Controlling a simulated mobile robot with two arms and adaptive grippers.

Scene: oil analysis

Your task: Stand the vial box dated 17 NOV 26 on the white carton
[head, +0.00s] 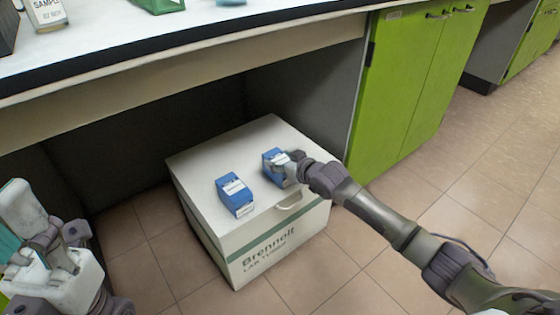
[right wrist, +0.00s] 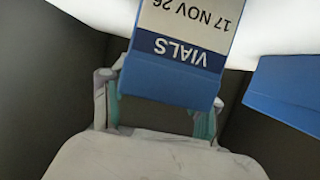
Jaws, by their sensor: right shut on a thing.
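The white carton (head: 210,160) stands on the floor under the bench. Its front reads "Brennoit LAB TUBING". My right gripper (head: 287,166) is shut on a blue vial box (head: 272,157) at the right part of the carton top. In the right wrist view, this vial box (right wrist: 185,52) reads "VIALS" and "17 NOV 26", between the two fingers (right wrist: 158,112). I cannot tell whether its base touches the carton. My left gripper (head: 35,225) is at the lower left, away from the carton. Its opening cannot be made out.
A second blue box (head: 235,194) stands on the carton, left of the held one, with a gap between them. It also shows in the right wrist view (right wrist: 285,88). The bench top (head: 180,50) overhangs behind. Green cabinets (head: 405,90) stand to the right.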

